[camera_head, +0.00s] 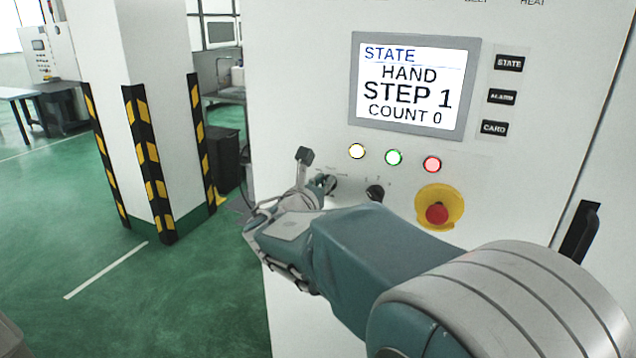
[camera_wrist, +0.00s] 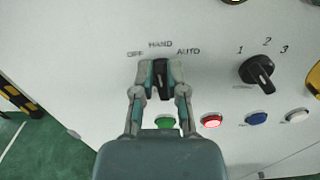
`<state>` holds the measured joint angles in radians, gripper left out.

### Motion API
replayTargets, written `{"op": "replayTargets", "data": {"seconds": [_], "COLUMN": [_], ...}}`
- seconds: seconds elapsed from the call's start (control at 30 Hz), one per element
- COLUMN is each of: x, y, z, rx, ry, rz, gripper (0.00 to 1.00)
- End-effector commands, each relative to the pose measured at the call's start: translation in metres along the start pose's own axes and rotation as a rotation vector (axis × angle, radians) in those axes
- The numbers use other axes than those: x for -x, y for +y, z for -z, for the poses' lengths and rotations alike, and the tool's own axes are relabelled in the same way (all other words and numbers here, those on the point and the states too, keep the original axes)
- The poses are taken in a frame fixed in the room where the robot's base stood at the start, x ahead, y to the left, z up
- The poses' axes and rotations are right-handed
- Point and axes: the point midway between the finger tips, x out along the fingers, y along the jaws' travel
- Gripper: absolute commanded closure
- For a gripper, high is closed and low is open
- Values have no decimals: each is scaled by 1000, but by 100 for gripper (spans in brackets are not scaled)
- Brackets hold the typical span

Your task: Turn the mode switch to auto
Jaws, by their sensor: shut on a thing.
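The mode switch (camera_wrist: 160,86) is a black knob on the white panel, under the labels OFF, HAND and AUTO. In the wrist view it points up towards HAND. My gripper (camera_wrist: 160,74) is shut on this knob, one fingertip on each side. In the head view my gripper (camera_head: 318,188) is at the panel below the lamps, and my arm hides much of the area around it. The screen (camera_head: 409,85) reads STATE, HAND, STEP 1, COUNT 0.
A second black selector (camera_wrist: 257,73), marked 1, 2, 3, is to the right. A green button (camera_wrist: 165,121), a red button (camera_wrist: 210,121) and a blue button (camera_wrist: 256,118) sit below. A red emergency stop (camera_head: 437,213) is on the panel. A striped pillar (camera_head: 140,100) stands left.

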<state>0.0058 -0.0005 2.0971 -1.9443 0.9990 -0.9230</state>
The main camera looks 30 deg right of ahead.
Motion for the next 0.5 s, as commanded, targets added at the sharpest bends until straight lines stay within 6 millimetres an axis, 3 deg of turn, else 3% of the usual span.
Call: {"op": "replayTargets", "data": {"seconds": [0.43,0.47,0.5], "x": [-4,-4,-4], "y": [-3,-3,-3], "z": [2,2,2], "rx": [1,1,1], "ry": [5,5,5], "rz": [9,9,9], "gripper": [100,74,56]}}
